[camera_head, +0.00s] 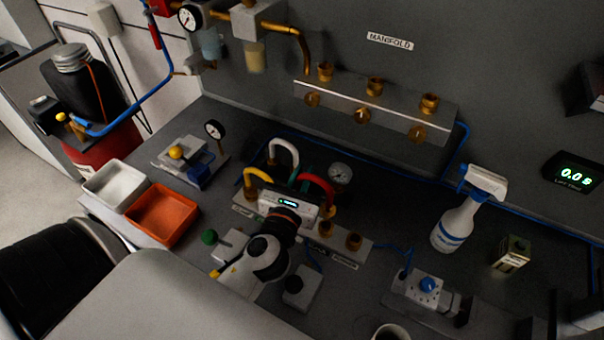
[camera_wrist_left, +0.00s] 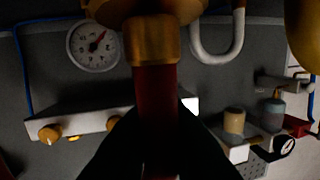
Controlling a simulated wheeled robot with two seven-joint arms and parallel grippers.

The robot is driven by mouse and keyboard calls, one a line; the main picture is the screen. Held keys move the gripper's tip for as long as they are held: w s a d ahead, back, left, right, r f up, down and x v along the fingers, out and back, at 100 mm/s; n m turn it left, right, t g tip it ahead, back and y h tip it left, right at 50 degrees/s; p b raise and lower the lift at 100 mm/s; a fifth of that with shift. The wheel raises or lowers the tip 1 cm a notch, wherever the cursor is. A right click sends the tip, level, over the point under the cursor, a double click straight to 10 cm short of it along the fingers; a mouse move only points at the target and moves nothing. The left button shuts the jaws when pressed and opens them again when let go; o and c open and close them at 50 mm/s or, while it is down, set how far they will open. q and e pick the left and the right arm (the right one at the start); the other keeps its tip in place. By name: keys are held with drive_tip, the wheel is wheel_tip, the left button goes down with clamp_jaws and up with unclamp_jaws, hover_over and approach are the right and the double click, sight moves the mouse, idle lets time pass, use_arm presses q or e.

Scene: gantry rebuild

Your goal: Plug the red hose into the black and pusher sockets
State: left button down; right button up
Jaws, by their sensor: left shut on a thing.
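My left gripper (camera_head: 303,200) is over the socket block at the middle of the bench; the wrist body hides its fingertips in the head view. In the left wrist view its black fingers (camera_wrist_left: 157,118) are shut around the red hose (camera_wrist_left: 156,82), below a brass end fitting (camera_wrist_left: 152,38). In the head view the red hose (camera_head: 322,184) arches just behind the gripper. The block's label is too small to read, so I cannot tell the black and pusher sockets apart. My right gripper is out of view.
A spray bottle (camera_head: 456,226) and a blue-knobbed valve (camera_head: 428,285) stand right. White and orange (camera_head: 163,214) trays sit left. The manifold (camera_head: 400,112) is on the wall.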

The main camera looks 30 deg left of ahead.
sight(318, 180)
use_arm(q)
drive_tip(key=shift+s+d+r+h+b, duration=0.15)
drive_tip(key=shift+d+r+h+b, duration=0.15)
drive_tip(key=shift+d, duration=0.05)
drive_tip(key=d+r+h, duration=0.1)
drive_tip(key=s+d+r+m+h+b, duration=0.2)
drive_tip(key=d, duration=0.1)
drive_tip(key=shift+t, duration=0.3)
drive_tip(key=a+f+y+p, duration=0.1)
drive_tip(key=w+a+n+y+p, duration=0.1)
drive_tip(key=w+a+f+y+p, duration=0.1)
drive_tip(key=a, duration=0.1)
drive_tip(key=shift+f+n+p, duration=0.3)
drive_tip(key=shift+n+p, duration=0.1)
drive_tip(key=shift+w+a+f+y, duration=0.1)
drive_tip(key=shift+a+f+y, duration=0.25)
drive_tip(key=shift+f, duration=0.15)
